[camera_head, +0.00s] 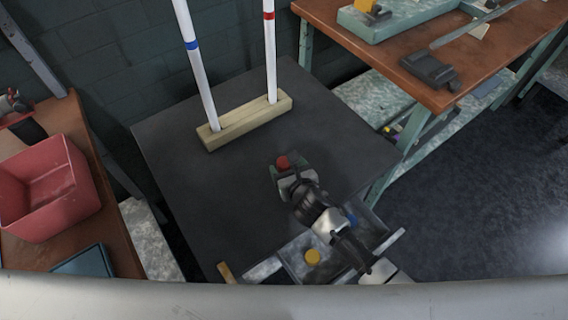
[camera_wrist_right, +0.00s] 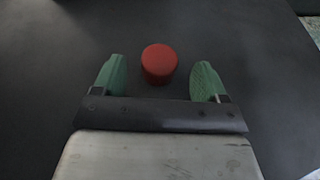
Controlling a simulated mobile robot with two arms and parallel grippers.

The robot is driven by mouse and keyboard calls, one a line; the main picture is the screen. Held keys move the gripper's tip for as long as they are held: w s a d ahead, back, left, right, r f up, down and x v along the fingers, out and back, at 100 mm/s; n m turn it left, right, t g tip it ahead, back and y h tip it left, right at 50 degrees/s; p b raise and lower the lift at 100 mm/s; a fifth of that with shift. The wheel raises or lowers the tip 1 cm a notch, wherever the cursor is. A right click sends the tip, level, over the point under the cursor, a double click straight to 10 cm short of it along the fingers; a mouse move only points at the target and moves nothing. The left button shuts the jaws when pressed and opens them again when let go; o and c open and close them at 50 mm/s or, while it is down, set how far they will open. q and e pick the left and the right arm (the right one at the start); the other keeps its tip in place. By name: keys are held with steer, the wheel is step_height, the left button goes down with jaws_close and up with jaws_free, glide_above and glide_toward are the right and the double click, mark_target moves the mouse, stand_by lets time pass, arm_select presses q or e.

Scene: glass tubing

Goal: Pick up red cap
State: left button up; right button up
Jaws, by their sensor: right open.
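The red cap (camera_head: 283,162) stands on the dark table top (camera_head: 330,118). In the right wrist view the cap (camera_wrist_right: 159,63) lies just ahead of the fingertips and between their lines. My right gripper (camera_head: 287,168) is open around the near side of the cap. Its two green fingers (camera_wrist_right: 160,80) are spread wide in the wrist view, with a gap on each side of the cap. Nothing is held. My left gripper does not show.
A wooden block (camera_head: 245,121) holds two upright white tubes, one with a blue band (camera_head: 191,45), one with a red band (camera_head: 268,16). A metal tray (camera_head: 290,262) with a yellow cap (camera_head: 312,257) is at the near edge. A red bin (camera_head: 50,190) stands left.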

steer(key=shift+x, duration=0.8)
steer(key=shift+w+a+f, duration=0.15)
steer(key=shift+w, duration=0.15)
steer(key=shift+s, duration=0.1)
steer(key=shift+c, duration=1.4)
steer(key=c, duration=0.8)
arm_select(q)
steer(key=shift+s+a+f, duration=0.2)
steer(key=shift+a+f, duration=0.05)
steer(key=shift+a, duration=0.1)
